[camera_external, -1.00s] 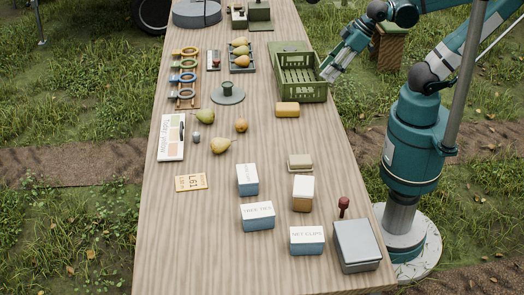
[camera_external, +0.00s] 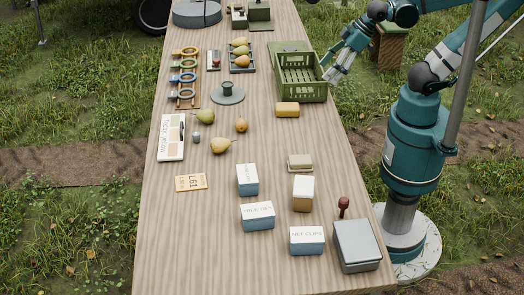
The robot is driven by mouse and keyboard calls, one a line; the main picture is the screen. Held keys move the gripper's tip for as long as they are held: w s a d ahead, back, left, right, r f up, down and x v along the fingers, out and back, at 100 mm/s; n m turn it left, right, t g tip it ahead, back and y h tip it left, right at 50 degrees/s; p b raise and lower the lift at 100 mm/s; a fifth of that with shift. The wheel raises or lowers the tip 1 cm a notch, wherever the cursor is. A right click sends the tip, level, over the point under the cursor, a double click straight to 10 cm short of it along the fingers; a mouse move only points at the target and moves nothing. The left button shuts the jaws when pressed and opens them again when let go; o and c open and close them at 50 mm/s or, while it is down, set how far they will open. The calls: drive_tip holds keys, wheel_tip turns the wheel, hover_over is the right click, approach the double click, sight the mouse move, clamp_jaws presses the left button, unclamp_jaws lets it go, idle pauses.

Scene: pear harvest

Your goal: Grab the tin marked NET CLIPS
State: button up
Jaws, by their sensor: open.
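The tin marked NET CLIPS (camera_external: 307,241) is a small box with a white top and blue sides. It sits upright near the front of the wooden table, left of a grey metal box. A similar tin (camera_external: 257,216), whose label seems to read TREE TIES, stands just behind it to the left. A third white-and-blue tin (camera_external: 247,180) stands farther back; its label is too small to read. My gripper (camera_external: 333,76) is open and empty at the table's right edge, beside the green crate, far behind the NET CLIPS tin.
The grey metal box (camera_external: 356,246) and a dark red-handled stamp (camera_external: 343,206) stand right of the tin. A white-and-brown box (camera_external: 303,193) stands behind it. The green crate (camera_external: 302,92) is next to my gripper. The table's front left is clear.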

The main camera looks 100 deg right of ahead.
drive_tip(key=shift+a, duration=0.1)
idle(0.3)
drive_tip(key=w+a+r+n+g+y+p, duration=0.15)
drive_tip(key=w+a+r+n, duration=0.3)
drive_tip(key=w+a, duration=0.7)
drive_tip(key=w+a+f+n+g+p, duration=0.1)
drive_tip(key=w+a, duration=0.1)
drive_tip(key=a, duration=0.3)
drive_tip(key=w+a+n+g+p, duration=0.1)
drive_tip(key=w+a+n, duration=0.1)
drive_tip(key=w+a, duration=0.15)
drive_tip(key=n+g+h+p, duration=0.2)
drive_tip(key=n+g+p, duration=0.2)
drive_tip(key=n, duration=0.6)
hover_over(307, 233)
drive_tip(key=shift+m+y, duration=0.25)
drive_tip(key=f, duration=1.9)
drive_tip(key=shift+w+d+f, duration=0.2)
drive_tip(key=shift+d+f, duration=0.1)
drive_tip(key=shift+f, duration=0.1)
drive_tip(key=shift+s+a+f, duration=0.15)
drive_tip(key=shift+a+f, duration=0.15)
drive_tip(key=shift+a, duration=0.05)
